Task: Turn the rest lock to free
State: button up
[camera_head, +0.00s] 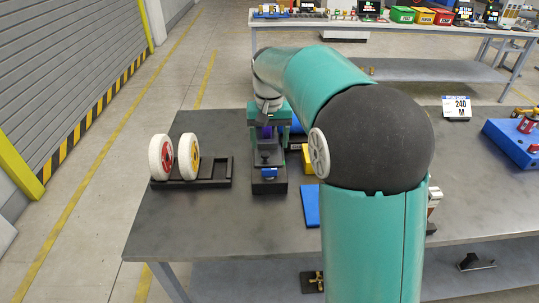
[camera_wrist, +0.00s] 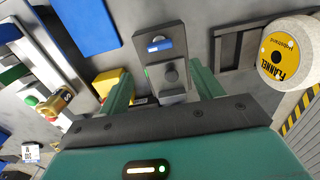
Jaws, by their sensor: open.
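A dark fixture block (camera_head: 269,174) stands on the grey table and looks to be the rest lock. In the wrist view the fixture (camera_wrist: 158,46) has a blue patch and a round dark knob (camera_wrist: 171,75). The lock's setting cannot be read. My gripper (camera_head: 268,127) is over the fixture's far part, pointing down. In the wrist view its teal fingers (camera_wrist: 161,82) are open, one on each side of the knob's block. Nothing is held, and contact cannot be told.
Left of the fixture, two white wheels (camera_head: 161,158) stand in a black rack (camera_head: 215,172). A blue plate (camera_head: 311,205) and a yellow block (camera_head: 307,158) lie to the right. A sign marked 240 (camera_head: 457,107) and a blue tray (camera_head: 511,140) are further right. Front-left table surface is clear.

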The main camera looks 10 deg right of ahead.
jog(key=shift+r, duration=1.8)
jog(key=s+r+n+t, duration=0.1)
jog(key=s+r+t, duration=0.25)
jog(key=s, duration=1.05)
jog(key=s+f+n+t, duration=0.1)
jog(key=s+f, duration=0.3)
jog(key=s, duration=1)
jog(key=shift+s+t, duration=0.15)
jog(key=shift+t, duration=0.4)
